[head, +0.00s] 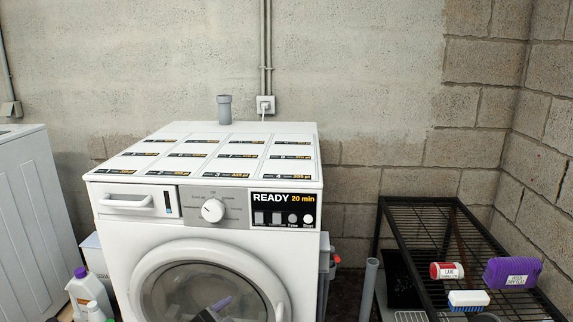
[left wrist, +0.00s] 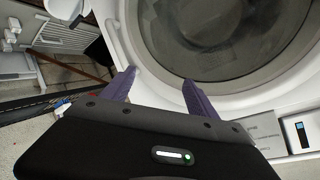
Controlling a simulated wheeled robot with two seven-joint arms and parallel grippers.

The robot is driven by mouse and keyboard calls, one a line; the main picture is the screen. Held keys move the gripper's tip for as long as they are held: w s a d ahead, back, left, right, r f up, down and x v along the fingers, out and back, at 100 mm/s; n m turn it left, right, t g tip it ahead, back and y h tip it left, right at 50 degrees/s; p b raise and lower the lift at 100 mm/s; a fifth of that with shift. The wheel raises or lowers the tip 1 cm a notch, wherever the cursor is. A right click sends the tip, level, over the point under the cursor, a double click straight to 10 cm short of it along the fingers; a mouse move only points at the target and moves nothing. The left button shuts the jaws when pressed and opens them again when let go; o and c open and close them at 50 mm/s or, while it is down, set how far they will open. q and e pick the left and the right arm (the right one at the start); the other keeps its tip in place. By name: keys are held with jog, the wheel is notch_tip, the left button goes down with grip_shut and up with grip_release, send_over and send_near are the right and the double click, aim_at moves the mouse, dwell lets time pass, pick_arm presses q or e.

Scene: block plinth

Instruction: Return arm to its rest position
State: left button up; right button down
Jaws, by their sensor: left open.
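A white washing machine (head: 215,245) stands in the middle of the head view, with a round glass door that looks closed. The door glass (left wrist: 220,35) and white ring lie beyond the fingertips. I cannot tell whether the fingers touch the machine. My right gripper is not in view.
A grey cup-like cylinder (head: 224,109) stands on the machine's labelled top. A black wire rack (head: 425,240) at right holds a red-and-white can (head: 447,270), a brush (head: 468,300) and a purple bundle (head: 512,272). White bottles (head: 88,293) stand at lower left.

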pick_arm(q)
jog(key=s+d+f+n+g, duration=0.1)
jog(key=s+f+n+g, duration=0.15)
jog(key=f, duration=0.45)
jog(key=s+d+f+n+g, duration=0.1)
jog(key=s+f+n, duration=0.3)
jog(key=f, duration=0.3)
jog(key=s+d+f+n+g, duration=0.2)
jog(key=s+f+n+g, duration=0.4)
jog(key=s+f, duration=1.4)
jog(key=s+g, duration=0.2)
jog(key=s, duration=0.1)
jog(key=shift+f+h, duration=0.3)
